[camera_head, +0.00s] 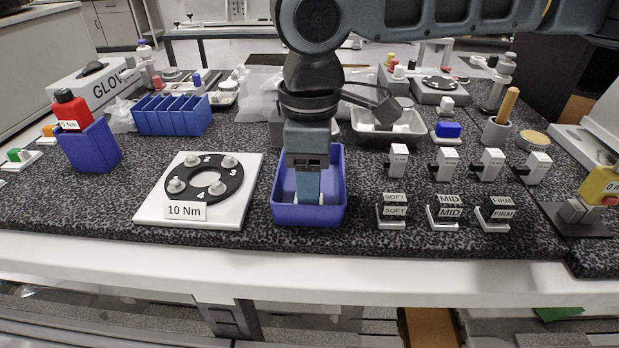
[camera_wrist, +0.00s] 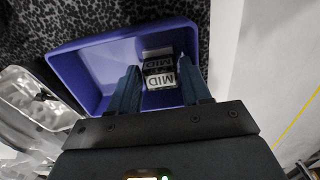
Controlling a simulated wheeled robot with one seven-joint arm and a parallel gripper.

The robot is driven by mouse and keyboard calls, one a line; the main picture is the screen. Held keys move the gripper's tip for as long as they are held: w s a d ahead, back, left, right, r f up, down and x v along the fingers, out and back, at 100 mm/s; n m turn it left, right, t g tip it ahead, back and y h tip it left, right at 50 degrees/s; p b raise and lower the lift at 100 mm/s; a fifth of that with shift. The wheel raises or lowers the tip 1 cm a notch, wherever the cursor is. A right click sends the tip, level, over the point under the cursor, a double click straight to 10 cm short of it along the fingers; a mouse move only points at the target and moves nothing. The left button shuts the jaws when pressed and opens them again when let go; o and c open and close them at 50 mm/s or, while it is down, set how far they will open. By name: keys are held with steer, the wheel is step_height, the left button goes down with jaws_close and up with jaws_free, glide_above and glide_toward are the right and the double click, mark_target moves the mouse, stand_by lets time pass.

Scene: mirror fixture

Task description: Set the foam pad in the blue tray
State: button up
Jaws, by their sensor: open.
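The blue tray (camera_head: 309,216) stands near the front of the bench, and it fills much of the wrist view (camera_wrist: 98,62). My gripper (camera_head: 308,197) points down into it with the fingers open. In the wrist view a small dark block with white MID labels (camera_wrist: 159,72) lies in the tray between my fingertips (camera_wrist: 160,70); I cannot tell whether they touch it. In the head view my gripper mostly hides it. It may be the foam pad. Similar blocks labelled SOFT (camera_head: 393,210), MID (camera_head: 444,212) and FIRM (camera_head: 496,213) stand on the mat right of the tray.
A white plate with a black ring marked 10 Nm (camera_head: 185,211) lies left of the tray. Several small white-and-black fixtures (camera_head: 446,163) stand behind the labelled blocks. A grey bin (camera_head: 388,135) is behind right. A blue holder with a red bottle (camera_head: 92,148) is far left.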

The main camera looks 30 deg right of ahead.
step_height(320, 180, up, 12)
steer(key=p, duration=0.1)
stand_by(0.5)
